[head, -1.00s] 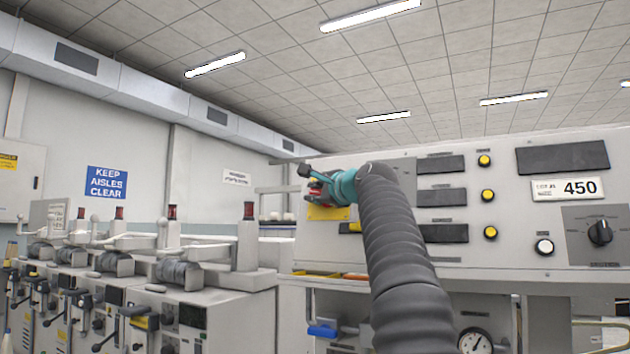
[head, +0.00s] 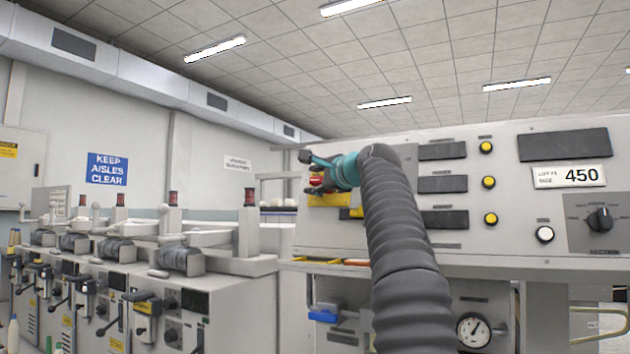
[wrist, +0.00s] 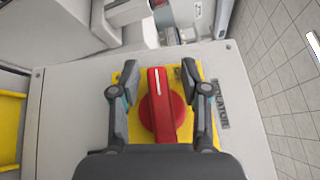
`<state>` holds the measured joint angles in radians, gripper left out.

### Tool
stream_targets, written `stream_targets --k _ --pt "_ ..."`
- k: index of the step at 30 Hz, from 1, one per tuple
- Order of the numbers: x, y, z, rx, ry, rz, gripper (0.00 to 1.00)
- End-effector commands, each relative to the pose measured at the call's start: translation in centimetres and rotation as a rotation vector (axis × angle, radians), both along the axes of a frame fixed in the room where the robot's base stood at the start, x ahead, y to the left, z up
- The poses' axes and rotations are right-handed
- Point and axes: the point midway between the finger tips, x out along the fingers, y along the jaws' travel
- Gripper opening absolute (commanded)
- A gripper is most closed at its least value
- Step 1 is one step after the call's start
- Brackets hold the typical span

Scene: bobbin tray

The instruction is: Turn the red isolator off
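The red isolator (wrist: 161,112) is a rotary switch with a raised handle bar and a white mark near the bar's far end. It sits on a yellow plate (wrist: 123,79) on the grey panel. In the wrist view my gripper (wrist: 158,75) is open, with one finger on each side of the red handle and a visible gap on both sides. In the head view the isolator (head: 316,181) shows small at the panel's left end, partly hidden by my gripper (head: 306,160) and arm.
A pressure gauge (head: 473,330) and a blue-handled valve (head: 322,316) are below. A row of machines (head: 180,290) stands to the left.

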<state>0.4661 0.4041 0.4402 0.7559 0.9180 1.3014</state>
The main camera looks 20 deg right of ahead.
Motion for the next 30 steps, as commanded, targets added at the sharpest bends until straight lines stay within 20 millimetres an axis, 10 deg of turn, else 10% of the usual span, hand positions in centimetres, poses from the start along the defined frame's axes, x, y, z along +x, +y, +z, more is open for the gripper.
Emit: stream_targets --k 14,30 --pt "-2.3 -0.2 0.2 0.001 0.0 -0.001 0.46" --pt "-10.3 -1.2 0.4 0.0 -0.001 -0.002 0.46"
